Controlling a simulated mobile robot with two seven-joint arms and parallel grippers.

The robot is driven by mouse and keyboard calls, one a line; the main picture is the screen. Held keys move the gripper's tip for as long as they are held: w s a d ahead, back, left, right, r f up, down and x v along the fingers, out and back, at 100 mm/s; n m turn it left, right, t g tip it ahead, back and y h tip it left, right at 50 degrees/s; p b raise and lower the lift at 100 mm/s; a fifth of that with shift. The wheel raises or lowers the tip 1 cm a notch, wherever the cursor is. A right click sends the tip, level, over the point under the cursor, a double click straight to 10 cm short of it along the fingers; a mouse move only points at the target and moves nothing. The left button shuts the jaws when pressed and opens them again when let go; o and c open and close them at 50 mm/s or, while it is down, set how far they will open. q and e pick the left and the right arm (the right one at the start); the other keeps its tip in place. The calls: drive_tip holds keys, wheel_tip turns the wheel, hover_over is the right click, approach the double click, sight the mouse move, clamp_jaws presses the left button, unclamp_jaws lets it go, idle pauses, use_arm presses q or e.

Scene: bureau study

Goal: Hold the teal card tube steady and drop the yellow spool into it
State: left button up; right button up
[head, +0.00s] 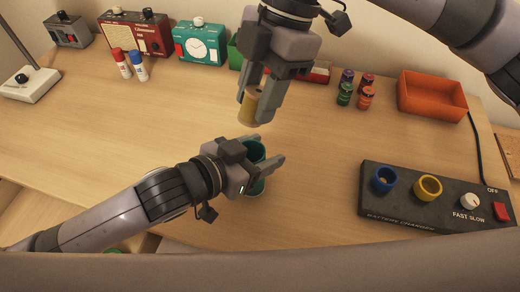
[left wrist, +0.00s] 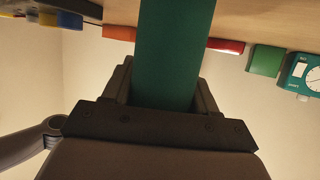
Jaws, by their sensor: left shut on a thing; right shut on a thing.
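The teal card tube (head: 257,152) stands on the desk, its open top facing up. My left gripper (head: 264,160) is shut on the tube, one finger on each side. The left wrist view shows the teal tube (left wrist: 175,55) between the fingers. My right gripper (head: 258,98) is shut on the yellow spool (head: 248,108) and holds it above the tube, slightly to its left and farther back in the head view. The spool is apart from the tube's rim. Part of the spool is hidden by the fingers, and the tube's lower part is partly covered by my left gripper.
A black battery charger (head: 400,206) with blue and yellow rings stands at the right. An orange tray (head: 432,95) and several small coloured cylinders (head: 345,93) stand at the back right. A teal clock (head: 199,45) and two markers (head: 130,64) stand back left.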

drive_tip(key=shift+f, duration=2.4)
drive_tip(key=o, duration=1.1)
drive_tip(key=shift+r, duration=0.1)
drive_tip(key=v, duration=1.2)
use_arm(q)
drive_tip(key=o, duration=1.1)
